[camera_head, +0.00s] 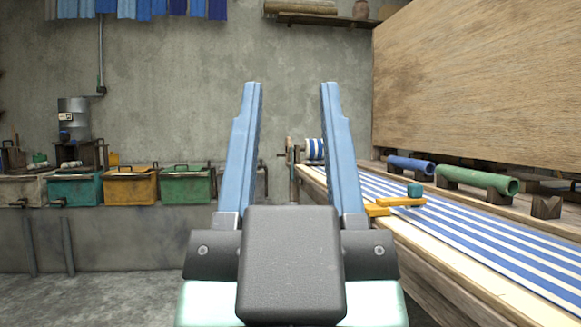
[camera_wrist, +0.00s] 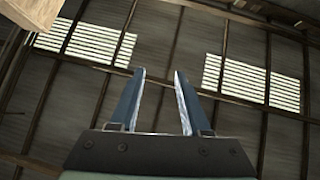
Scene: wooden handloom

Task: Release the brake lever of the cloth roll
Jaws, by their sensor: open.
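My gripper (camera_head: 290,90) points up in the head view, its two blue fingers wide apart and nothing between them. In the wrist view my gripper (camera_wrist: 158,72) is also open and empty, against the roof. A roll of blue-and-white striped cloth (camera_head: 315,149) shows at the far end of the loom, partly behind the right finger. A small upright part (camera_head: 289,150) stands just left of the roll, between the fingers in the picture; I cannot tell whether it is the brake lever.
Striped cloth (camera_head: 480,225) runs along the loom at right, with a wooden board (camera_head: 470,80) behind. Blue (camera_head: 411,166) and green (camera_head: 480,180) tubes rest on blocks there. Coloured vats (camera_head: 130,187) stand on a ledge at left. Floor at lower left is clear.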

